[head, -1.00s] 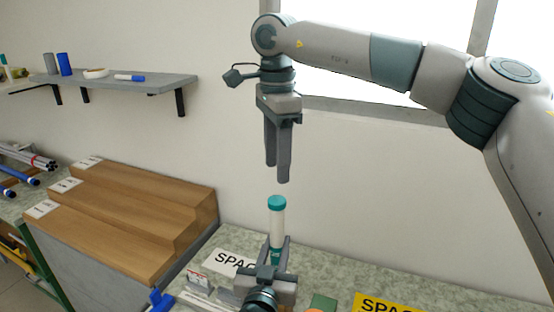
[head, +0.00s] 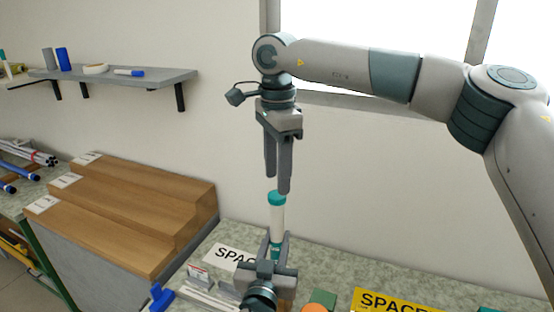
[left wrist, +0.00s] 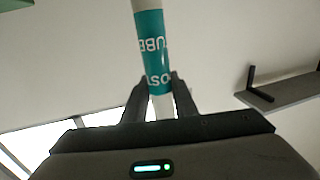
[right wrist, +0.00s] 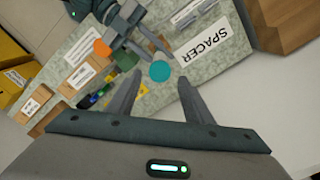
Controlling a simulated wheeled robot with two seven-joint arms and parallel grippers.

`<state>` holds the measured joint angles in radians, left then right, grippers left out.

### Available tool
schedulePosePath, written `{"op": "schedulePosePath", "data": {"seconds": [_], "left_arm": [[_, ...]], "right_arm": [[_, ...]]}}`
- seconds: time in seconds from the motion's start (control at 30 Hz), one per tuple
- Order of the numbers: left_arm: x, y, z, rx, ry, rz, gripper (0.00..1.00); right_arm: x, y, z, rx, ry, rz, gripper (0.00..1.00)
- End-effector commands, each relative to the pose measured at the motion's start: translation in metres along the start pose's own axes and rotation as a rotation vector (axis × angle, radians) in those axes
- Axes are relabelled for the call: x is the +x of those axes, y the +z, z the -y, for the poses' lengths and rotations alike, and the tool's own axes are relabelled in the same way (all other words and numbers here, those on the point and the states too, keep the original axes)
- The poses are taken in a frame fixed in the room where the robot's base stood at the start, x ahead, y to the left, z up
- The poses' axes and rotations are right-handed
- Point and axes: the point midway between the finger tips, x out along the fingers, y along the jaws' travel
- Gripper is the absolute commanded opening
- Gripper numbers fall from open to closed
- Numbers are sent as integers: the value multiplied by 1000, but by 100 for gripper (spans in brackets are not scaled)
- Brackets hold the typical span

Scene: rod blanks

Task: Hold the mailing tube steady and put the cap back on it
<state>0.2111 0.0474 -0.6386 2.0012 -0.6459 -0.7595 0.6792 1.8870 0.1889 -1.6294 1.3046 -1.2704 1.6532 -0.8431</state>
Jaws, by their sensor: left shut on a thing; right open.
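The white mailing tube (head: 277,217) stands upright in the head view, with a teal cap (head: 277,198) at its top. My left gripper (head: 275,243) is shut on the tube's lower part. The left wrist view shows the tube's teal label (left wrist: 152,52) just beyond the fingers. My right gripper (head: 278,190) is open and points down, its fingertips close above the cap or level with it. In the right wrist view the round teal cap top (right wrist: 159,71) shows between and a little beyond the open fingertips. Whether the fingers touch the cap is unclear.
A stepped wooden block (head: 130,215) stands left of the tube. A grey wall shelf (head: 130,80) holds small items. A yellow label (head: 395,301) and a white label (head: 232,255) lie on the bench. The space around the tube's upper end is clear.

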Motion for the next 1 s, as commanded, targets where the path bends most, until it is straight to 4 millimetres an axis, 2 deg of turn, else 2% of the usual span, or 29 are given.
{"op": "schedulePosePath", "data": {"seconds": [0.1,0.3,0.7,0.87,0.9,1.0], "left_arm": [[0,0,0,0,0,0,0],[0,0,0,0,0,0,0],[0,0,0,0,0,0,0],[0,0,0,0,0,0,0],[0,0,0,0,0,0,0],[0,0,0,0,0,0,0]], "right_arm": [[16,0,0,-1,2,0,47],[34,0,0,-2,-1,-1,47],[39,0,0,-1,0,0,47],[39,0,0,-1,0,0,8],[39,0,0,-1,-1,0,4],[39,0,0,-1,0,0,4]]}}
